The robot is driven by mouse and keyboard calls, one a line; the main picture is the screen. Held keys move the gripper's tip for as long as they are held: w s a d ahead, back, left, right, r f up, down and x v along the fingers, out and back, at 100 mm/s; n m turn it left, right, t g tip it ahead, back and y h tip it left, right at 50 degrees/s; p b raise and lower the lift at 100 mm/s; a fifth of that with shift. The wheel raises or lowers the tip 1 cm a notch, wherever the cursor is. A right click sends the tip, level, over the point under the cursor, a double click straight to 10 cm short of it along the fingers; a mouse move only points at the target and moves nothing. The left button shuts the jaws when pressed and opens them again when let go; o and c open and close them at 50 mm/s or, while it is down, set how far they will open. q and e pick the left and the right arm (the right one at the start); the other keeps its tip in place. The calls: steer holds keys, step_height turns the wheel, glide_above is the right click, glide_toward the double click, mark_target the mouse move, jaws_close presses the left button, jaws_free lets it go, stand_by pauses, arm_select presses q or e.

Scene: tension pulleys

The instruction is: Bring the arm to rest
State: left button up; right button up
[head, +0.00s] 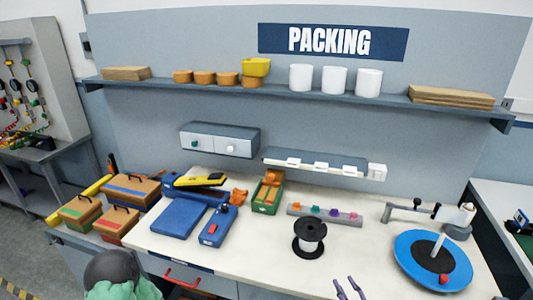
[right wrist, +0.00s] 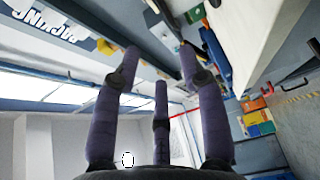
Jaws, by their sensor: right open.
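My right gripper (head: 349,289) shows at the bottom edge of the head view, in front of the packing bench (head: 270,262). Only the tips of its purple-grey fingers are in the picture. In the right wrist view its fingers (right wrist: 160,85) are spread apart with nothing between them. The gripper is open and empty, and I see it touching nothing. The wrist view is tilted, with the bench and shelf running across its upper part. My left gripper is not in view.
A black spool (head: 310,236) stands on the bench near the right gripper. A blue round plate (head: 405,262) with an upright rod lies at right. Blue trays (head: 180,220) and lidded boxes (head: 131,188) are at left. A dark round object (head: 111,267) with green stands at lower left.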

steer(key=a+f+m+g, duration=0.1)
steer(key=f+m, duration=0.1)
steer(key=f, duration=0.1)
steer(key=a+f+m+g, duration=0.1)
steer(key=f+m+g, duration=0.1)
steer(key=f, duration=0.1)
steer(key=s+a+f+m+g, duration=0.1)
steer(key=f+m, duration=0.1)
steer(key=f, duration=0.1)
steer(key=shift+s+f+h, duration=0.1)
steer(key=shift+h, duration=0.2)
steer(key=s+a+f+m+g, duration=0.5)
steer(key=s+f+m+g, duration=0.1)
steer(key=s+f+m, duration=0.2)
steer(key=s+a+f+m+g, duration=0.5)
steer(key=s+f+m, duration=0.3)
steer(key=s, duration=0.3)
steer(key=shift+s+a+f+g+y, duration=0.15)
steer(key=shift+s+f+g+y, duration=0.2)
steer(key=shift+g, duration=0.55)
steer(key=shift+w, duration=0.1)
